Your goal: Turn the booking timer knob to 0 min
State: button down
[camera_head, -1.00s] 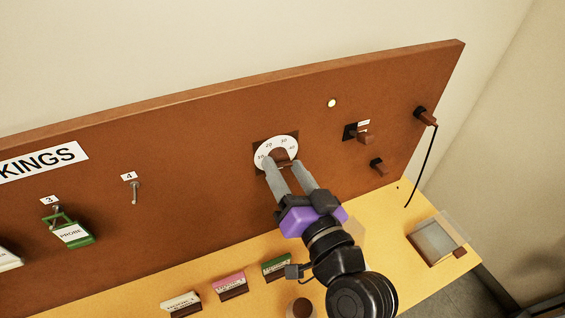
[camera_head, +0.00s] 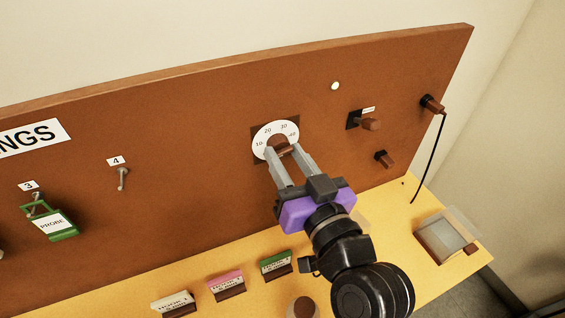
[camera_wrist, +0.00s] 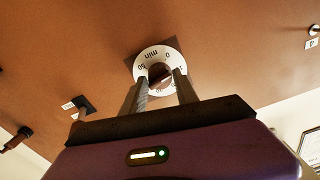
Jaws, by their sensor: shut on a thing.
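The booking timer is a white dial (camera_head: 262,136) with a brown knob (camera_head: 279,145) at its centre, set on the brown upright board. In the head view its upper marks read 10, 20, 30 and 40. In the wrist view the dial (camera_wrist: 143,62) shows upside down, with 0, "min" and 50 visible, and the knob (camera_wrist: 159,73) sits between the fingers. My gripper (camera_head: 284,150) is shut on the knob, one finger on each side. The fingers hide the lower part of the dial in the head view. The knob's exact setting cannot be told.
A round light (camera_head: 335,86), a brown switch (camera_head: 369,124), a smaller peg (camera_head: 384,159) and a corded plug (camera_head: 433,104) are on the board to the right. A green probe tag (camera_head: 52,224) hangs at left. Small label blocks (camera_head: 226,284) and a glass-topped box (camera_head: 446,238) stand on the yellow shelf.

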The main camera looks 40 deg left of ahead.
jog(key=shift+n+b, duration=0.5)
jog(key=shift+n, duration=0.4)
